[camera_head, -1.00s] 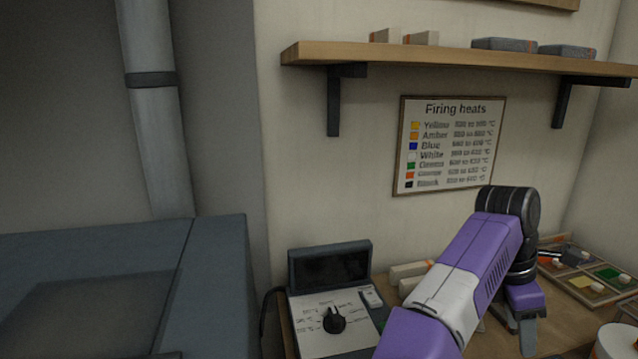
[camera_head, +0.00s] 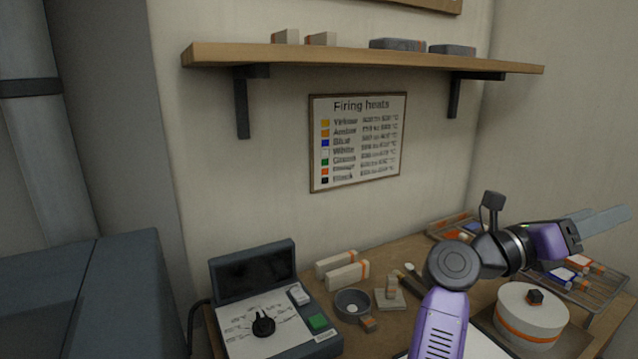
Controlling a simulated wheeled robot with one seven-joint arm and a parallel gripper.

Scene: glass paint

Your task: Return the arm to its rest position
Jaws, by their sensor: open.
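My arm (camera_head: 440,325) is purple and rises from the bottom edge right of centre, then bends to the right at its round grey joint. My gripper (camera_head: 612,217) points to the right, near the right edge of the view. Its flat grey fingers are parted, and nothing shows between them. It is above the tray of paint samples (camera_head: 612,292) and the round white pot, apart from both as far as I can tell.
A controller with a dial (camera_head: 262,322) stands on the wooden bench (camera_head: 408,250). Two pale bars (camera_head: 345,275), a small grey bowl (camera_head: 352,305) and a lidded white pot (camera_head: 532,315) are there too. A shelf (camera_head: 350,58) and firing heats chart (camera_head: 357,142) are on the wall.

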